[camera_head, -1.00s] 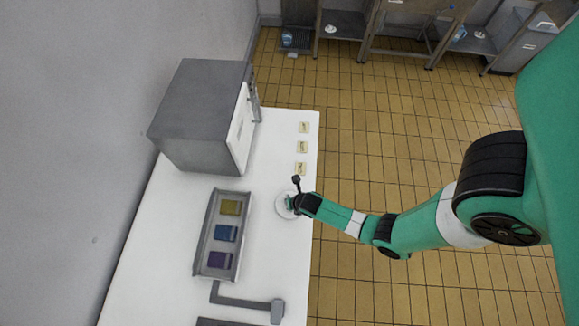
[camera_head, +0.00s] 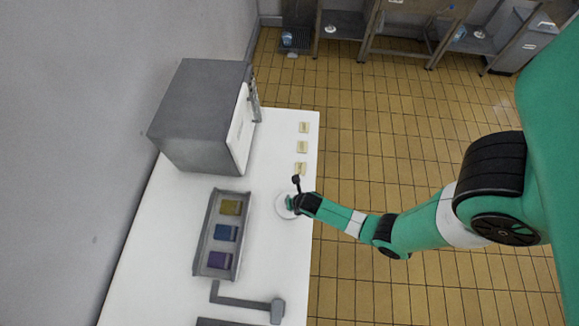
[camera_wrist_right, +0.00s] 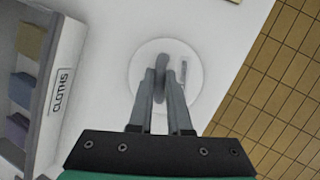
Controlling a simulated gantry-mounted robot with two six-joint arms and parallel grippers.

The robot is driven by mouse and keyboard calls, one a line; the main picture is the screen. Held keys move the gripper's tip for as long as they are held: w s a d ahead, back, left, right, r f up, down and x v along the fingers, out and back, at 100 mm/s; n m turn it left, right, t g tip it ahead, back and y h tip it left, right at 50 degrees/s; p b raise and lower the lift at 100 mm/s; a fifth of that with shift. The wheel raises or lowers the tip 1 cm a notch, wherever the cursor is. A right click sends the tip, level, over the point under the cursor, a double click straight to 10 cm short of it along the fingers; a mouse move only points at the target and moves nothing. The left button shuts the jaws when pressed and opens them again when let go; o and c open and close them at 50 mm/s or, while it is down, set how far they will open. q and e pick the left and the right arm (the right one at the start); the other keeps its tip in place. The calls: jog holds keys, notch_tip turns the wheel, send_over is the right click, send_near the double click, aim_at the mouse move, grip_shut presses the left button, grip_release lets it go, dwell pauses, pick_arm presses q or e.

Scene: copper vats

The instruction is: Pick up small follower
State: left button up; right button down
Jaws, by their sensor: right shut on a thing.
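The small follower is a pale round disc (camera_head: 281,213) with a grey upright handle, on the white table near its right edge. In the right wrist view the disc (camera_wrist_right: 193,99) lies under my fingers, and its handle (camera_wrist_right: 161,62) stands between the fingertips. My right gripper (camera_head: 289,204) is shut on that handle, and its fingers (camera_wrist_right: 161,85) also show in the right wrist view. I cannot tell whether the disc is clear of the table. My left gripper is in neither view.
A grey tray (camera_head: 203,254) marked CLOTHS, with yellow, blue and purple cloths, lies left of the follower. A grey box-shaped machine (camera_head: 200,112) stands behind. Small beige cards (camera_head: 303,147) line the right edge. A grey bracket (camera_head: 240,302) lies in front.

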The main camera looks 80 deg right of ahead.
jog(key=shift+r, duration=0.1)
jog(key=shift+r, duration=0.3)
notch_tip(320, 180, up, 3)
jog(key=shift+f+p, duration=0.15)
jog(key=shift+p, duration=0.8)
jog(key=s+a+r+p, duration=0.9)
jog(key=a+p, duration=0.1)
jog(key=p, duration=0.1)
jog(key=shift+a+r, duration=0.25)
